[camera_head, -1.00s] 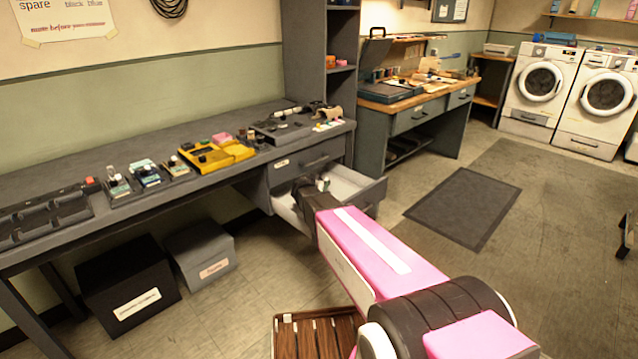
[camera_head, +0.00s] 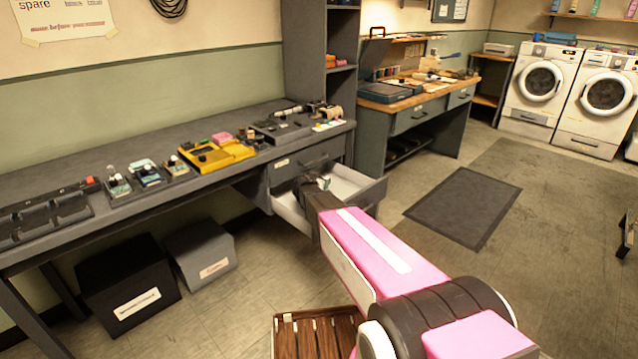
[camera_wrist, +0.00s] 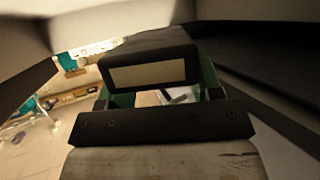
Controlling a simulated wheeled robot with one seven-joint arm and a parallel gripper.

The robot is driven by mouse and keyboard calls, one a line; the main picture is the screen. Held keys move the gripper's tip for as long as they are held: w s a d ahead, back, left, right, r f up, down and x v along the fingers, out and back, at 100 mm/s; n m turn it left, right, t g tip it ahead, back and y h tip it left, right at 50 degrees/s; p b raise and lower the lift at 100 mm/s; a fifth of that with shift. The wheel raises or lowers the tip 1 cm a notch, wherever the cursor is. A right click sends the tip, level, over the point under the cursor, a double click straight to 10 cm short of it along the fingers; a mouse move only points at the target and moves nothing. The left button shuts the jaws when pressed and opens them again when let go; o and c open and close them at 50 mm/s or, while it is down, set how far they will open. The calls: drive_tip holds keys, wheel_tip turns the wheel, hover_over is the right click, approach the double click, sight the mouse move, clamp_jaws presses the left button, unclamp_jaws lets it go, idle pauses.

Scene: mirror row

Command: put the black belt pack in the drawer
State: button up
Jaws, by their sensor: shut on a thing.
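The black belt pack (camera_wrist: 150,55) is a dark block with a pale rectangular window, and it fills the upper middle of the wrist view. My gripper (camera_wrist: 160,92) is shut on it, with a green edge showing at each side. In the head view my gripper (camera_head: 322,184) is at the open drawer (camera_head: 372,197), over its left part; the arm hides much of it and I cannot make out the pack there. The drawer is pulled out under the right end of the grey bench, and its visible floor is pale and bare.
The grey bench (camera_head: 70,172) carries a yellow tray (camera_head: 228,157), small devices and an empty-looking dark rack. A black box (camera_head: 125,290) and a grey box (camera_head: 200,255) stand beneath. A brown slatted crate (camera_head: 318,335) is near my arm.

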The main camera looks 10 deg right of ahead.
drive_tip(key=shift+f, duration=0.25)
drive_tip(key=o, duration=1)
drive_tip(key=shift+r, duration=0.55)
drive_tip(key=v, duration=0.7)
drive_tip(key=shift+s+r, duration=0.15)
drive_tip(key=shift+s, duration=0.1)
drive_tip(key=shift+a, duration=0.15)
